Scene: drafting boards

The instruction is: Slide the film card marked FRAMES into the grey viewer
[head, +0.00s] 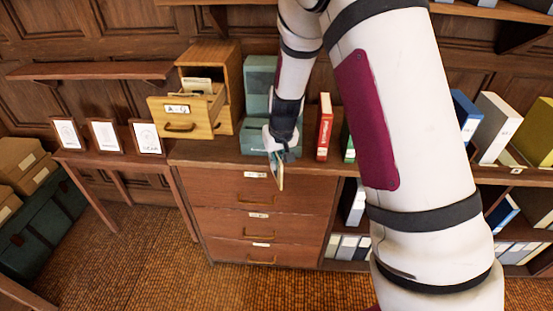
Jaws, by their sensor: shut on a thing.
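My gripper (284,155) is shut on a thin pale card (279,175) with a darker edge. The card is seen almost edge-on, so no marking on it can be read. It hangs steeply tilted in front of the cabinet's front edge. A grey-green boxy device (259,98), which looks like the viewer, stands on the cabinet top just behind my gripper. My wrist and gripper cover its right part and part of its lower front. I cannot see its whole slot. The card appears apart from it.
A wooden index box (232,72) with an open drawer of cards (184,119) stands left of the device. A red book (324,126) stands upright to its right. Three framed pictures (104,136) stand on a lower table at left. My arm hides much of the right shelf.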

